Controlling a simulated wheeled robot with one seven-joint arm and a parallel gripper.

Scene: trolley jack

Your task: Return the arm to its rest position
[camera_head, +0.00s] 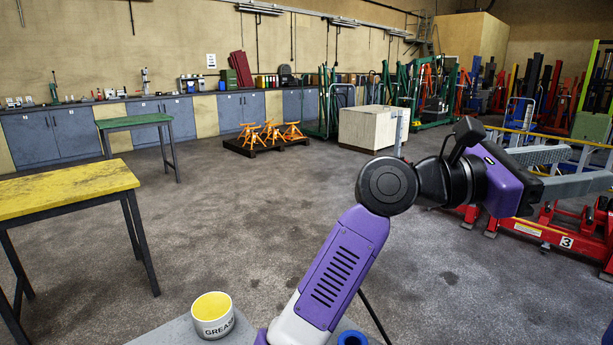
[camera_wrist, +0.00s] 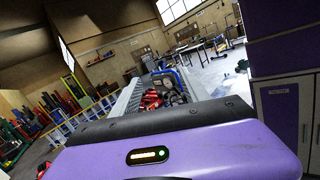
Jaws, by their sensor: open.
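My arm rises from the bottom centre of the head view and bends at the elbow, with the forearm reaching to the right. My gripper (camera_head: 590,168) is held out at the right side of the head view, its two grey fingers apart with nothing seen between them. In the wrist view the gripper (camera_wrist: 160,84) also shows its two fingers spread, with red equipment visible beyond the gap. In the head view a red trolley jack marked 3 (camera_head: 528,229) stands on the floor beyond and below the gripper. The arm and gripper hide part of the red equipment.
A yellow-topped table (camera_head: 65,190) stands at left, a green-topped table (camera_head: 134,121) behind it. A grease pot (camera_head: 212,318) sits at the front on a light grey surface. Orange stands (camera_head: 270,132) and a pale box (camera_head: 372,128) are farther back. The middle floor is clear.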

